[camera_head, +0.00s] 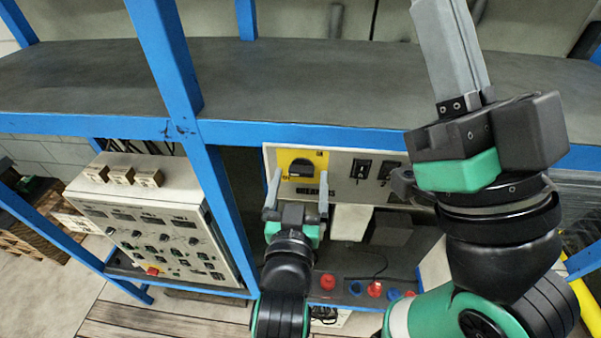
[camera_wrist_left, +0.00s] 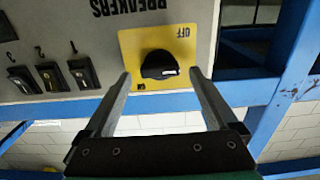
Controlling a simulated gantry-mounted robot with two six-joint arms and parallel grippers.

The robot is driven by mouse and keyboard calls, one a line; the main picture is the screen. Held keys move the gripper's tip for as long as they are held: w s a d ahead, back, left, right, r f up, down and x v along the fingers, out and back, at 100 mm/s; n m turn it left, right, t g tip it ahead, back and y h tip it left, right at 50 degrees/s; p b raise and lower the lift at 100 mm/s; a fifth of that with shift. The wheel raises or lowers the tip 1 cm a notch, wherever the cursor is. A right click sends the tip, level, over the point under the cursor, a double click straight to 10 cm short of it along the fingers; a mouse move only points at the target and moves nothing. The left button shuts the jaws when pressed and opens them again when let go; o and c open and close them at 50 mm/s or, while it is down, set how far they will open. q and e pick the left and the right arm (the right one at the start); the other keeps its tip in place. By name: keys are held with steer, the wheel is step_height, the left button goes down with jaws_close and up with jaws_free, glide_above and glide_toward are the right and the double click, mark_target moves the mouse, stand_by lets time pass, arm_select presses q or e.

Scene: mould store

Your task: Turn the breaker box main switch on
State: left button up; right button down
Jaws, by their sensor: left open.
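The main switch is a black rotary knob (camera_head: 301,169) on a yellow plate of the breaker box (camera_head: 344,166). In the left wrist view the knob (camera_wrist_left: 159,65) appears upside down, with OFF above it, ON at the plate's lower left, and a white mark on the knob's right side. My left gripper (camera_head: 300,186) is open and empty in front of the plate. In the left wrist view its fingertips (camera_wrist_left: 161,76) sit either side of the knob, apart from it. My right gripper (camera_head: 449,45) points up at the upper right; its finger gap cannot be made out.
Smaller black breakers (camera_wrist_left: 53,76) are beside the yellow plate. A blue frame post (camera_head: 215,190) stands left of the box, and a grey shelf (camera_head: 300,85) spans above it. A control console (camera_head: 155,215) stands at left. Red and blue items (camera_head: 327,282) are below the box.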

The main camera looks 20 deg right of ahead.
arm_select(q)
steer(key=shift+w+d, duration=0.35)
steer(key=shift+w, duration=0.3)
steer(key=c, duration=1.4)
